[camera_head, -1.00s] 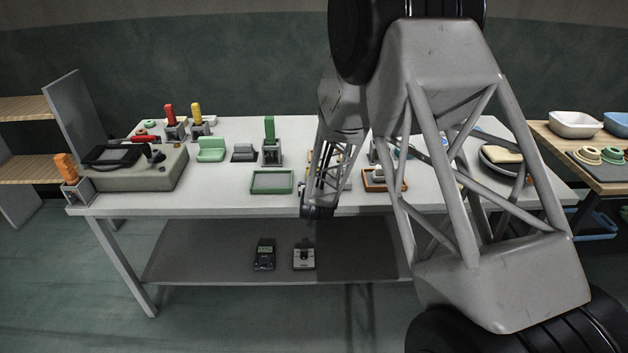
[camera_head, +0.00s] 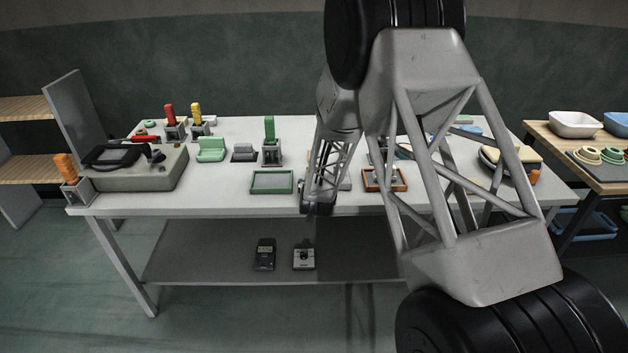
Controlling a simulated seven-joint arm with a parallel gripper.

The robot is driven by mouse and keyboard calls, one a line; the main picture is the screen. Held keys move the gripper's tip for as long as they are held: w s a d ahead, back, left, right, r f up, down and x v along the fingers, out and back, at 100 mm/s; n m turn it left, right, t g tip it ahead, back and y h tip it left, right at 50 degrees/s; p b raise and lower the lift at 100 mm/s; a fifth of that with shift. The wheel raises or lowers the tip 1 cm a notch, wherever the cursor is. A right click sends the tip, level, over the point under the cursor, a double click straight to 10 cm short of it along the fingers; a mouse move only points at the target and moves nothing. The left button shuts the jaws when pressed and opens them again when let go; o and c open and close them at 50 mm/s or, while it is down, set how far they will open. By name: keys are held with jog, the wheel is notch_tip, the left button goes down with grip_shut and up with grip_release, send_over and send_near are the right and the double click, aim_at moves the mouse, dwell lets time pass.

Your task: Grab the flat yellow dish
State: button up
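A flat, pale yellow piece (camera_head: 526,155), which looks like the yellow dish, lies at the right end of the grey table, on or against a dark round pan (camera_head: 492,159). My arm's lattice link covers part of both. My arm's far end, with my gripper (camera_head: 317,209), hangs at the table's front edge near the middle, well left of the yellow piece. It is small and dark there. I cannot make out its fingers or whether it holds anything.
A green tray (camera_head: 271,192) lies just left of my gripper, and an orange-brown tray (camera_head: 384,187) to its right. Green, red and yellow upright pieces stand in holders farther left. A side table at right carries a white bowl (camera_head: 574,124) and a blue one. An orange piece (camera_head: 535,177) sits by the pan.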

jog(key=shift+c, duration=0.3)
jog(key=c, duration=1.1)
jog(key=shift+r, duration=0.1)
jog(key=shift+r, duration=1)
jog(key=shift+s+r, duration=0.4)
jog(key=shift+r, duration=0.3)
jog(key=shift+s+d+r, duration=0.25)
jog(key=shift+s+d, duration=0.2)
jog(key=shift+s, duration=2.05)
jog(key=shift+s+d+r, duration=0.2)
jog(key=shift+s+d, duration=0.25)
jog(key=shift+s, duration=2.05)
jog(key=shift+s+d+r, duration=0.25)
jog(key=shift+s+d, duration=0.2)
jog(key=shift+s, duration=2.05)
